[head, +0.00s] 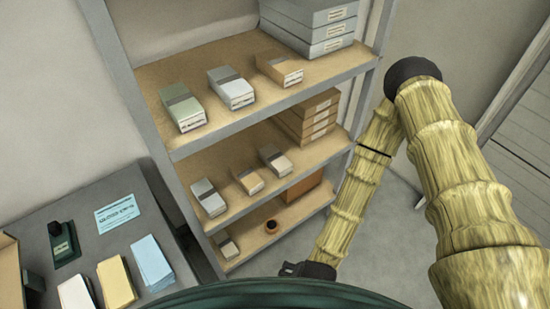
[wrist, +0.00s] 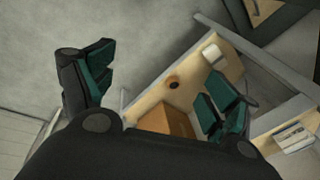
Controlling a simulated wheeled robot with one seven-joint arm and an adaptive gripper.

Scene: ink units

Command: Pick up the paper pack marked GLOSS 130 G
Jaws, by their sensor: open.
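Three wrapped paper packs stand on the upper shelf: a green one (head: 182,107), a pale grey-blue one (head: 231,87) and a tan one (head: 279,69). Smaller packs on the middle shelf are a grey one (head: 208,198), a tan one (head: 247,180) and a pale one (head: 275,160). Their labels are too small to read, so I cannot tell which is GLOSS 130 G. My gripper (head: 307,270) is low, right of the bottom shelf, partly hidden in the head view. In the wrist view my gripper (wrist: 152,88) is open and empty, its dark green-padded fingers wide apart.
The shelf unit (head: 184,152) has grey edges and uprights. Grey boxes (head: 318,28) and brown boxes (head: 308,118) are stacked at its right. A round pot (head: 271,226) and an orange box (wrist: 166,120) are low down. A side table (head: 85,243) stands left. Floor right is clear.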

